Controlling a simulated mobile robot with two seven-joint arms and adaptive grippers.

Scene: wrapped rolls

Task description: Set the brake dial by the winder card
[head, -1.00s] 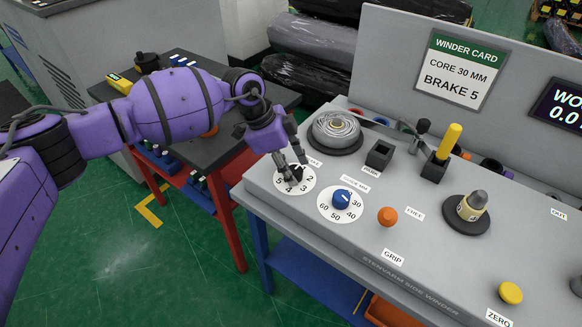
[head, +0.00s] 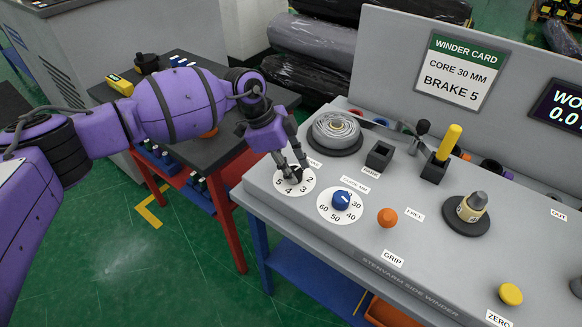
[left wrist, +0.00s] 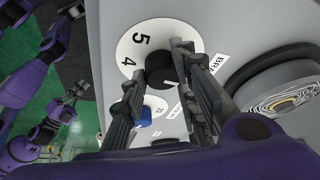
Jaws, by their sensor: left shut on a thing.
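The brake dial (head: 296,187) is a white disc numbered round a black knob, at the left end of the grey console. My left gripper (head: 291,170) points down with its fingers shut on the knob. In the left wrist view the black knob (left wrist: 160,68) sits between the fingers (left wrist: 168,92). The 5 and 4 show there; a finger covers other numbers. A short white mark shows on the knob, on the side away from 5, but the number it faces is hidden. The winder card (head: 461,71) reads core 30 mm, brake 5.
A core dial with a blue knob (head: 341,201) is just right of the brake dial. An orange button (head: 387,218), a grey roll (head: 335,131), a black square holder (head: 380,155) and a yellow-handled lever (head: 448,143) stand on the console. A dark side table (head: 185,110) is behind my left arm.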

